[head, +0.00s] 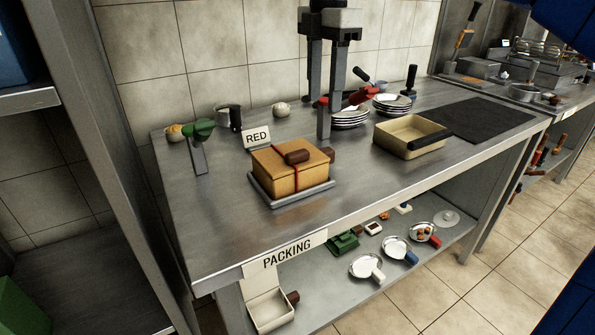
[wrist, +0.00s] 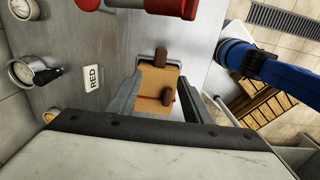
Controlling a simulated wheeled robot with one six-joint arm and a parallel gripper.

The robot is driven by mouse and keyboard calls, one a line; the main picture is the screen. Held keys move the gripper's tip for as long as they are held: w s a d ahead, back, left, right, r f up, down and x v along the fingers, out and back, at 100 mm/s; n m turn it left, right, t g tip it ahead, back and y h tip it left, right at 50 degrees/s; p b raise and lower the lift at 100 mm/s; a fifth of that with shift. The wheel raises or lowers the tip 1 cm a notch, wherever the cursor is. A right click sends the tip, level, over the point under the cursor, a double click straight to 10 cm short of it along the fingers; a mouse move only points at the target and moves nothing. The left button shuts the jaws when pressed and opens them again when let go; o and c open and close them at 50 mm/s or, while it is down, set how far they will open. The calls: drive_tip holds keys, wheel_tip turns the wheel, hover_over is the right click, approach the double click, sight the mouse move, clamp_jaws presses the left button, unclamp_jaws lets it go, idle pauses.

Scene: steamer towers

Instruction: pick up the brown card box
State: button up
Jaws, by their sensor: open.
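The brown card box (head: 290,169) sits on a grey tray (head: 293,200) on the steel table. A red band runs around it and a dark brown piece lies on its lid; another brown piece shows at its right side. In the wrist view the box (wrist: 157,92) appears between my two fingers. My gripper (head: 323,88) is open and empty, pointing down above and behind the box in the head view. The wrist view shows its fingers (wrist: 160,78) spread. I cannot tell the exact height between fingertips and lid.
A RED sign (head: 257,138) stands just behind the box. A green-handled tool (head: 199,130) is to the left. A tan pan (head: 411,135), stacked plates (head: 350,118) and a dark mat (head: 480,119) lie to the right. The table front by the PACKING label (head: 287,253) is clear.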

sight(322, 150)
wheel_tip(322, 150, down, 14)
drive_tip(key=shift+r, duration=0.1)
clamp_jaws()
idle(0.6)
